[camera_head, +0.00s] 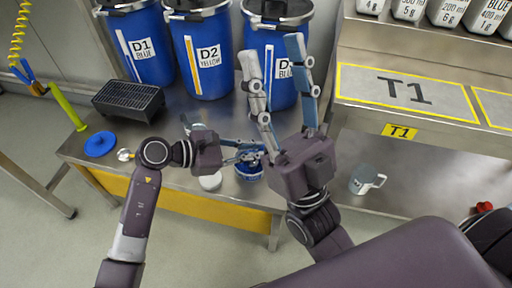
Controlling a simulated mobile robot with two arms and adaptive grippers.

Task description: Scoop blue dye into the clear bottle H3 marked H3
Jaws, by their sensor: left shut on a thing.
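A small blue tub (249,174) with a pale label stands on the steel bench. My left gripper (252,156) reaches right, with its fingers at the top of the tub. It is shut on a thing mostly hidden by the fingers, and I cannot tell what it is. My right gripper (271,52) points away up the picture, its two long fingers spread and empty, in front of the blue drums. I cannot make out a clear bottle marked H3.
Blue drums D1 (151,52), D2 (207,65) and a third (283,90) stand behind. A black grated box (128,100), blue disc (100,144), white round lid (210,181) and grey mug (364,181) are around. Shelf T1 (405,92) is at right, with labelled containers (448,12) above.

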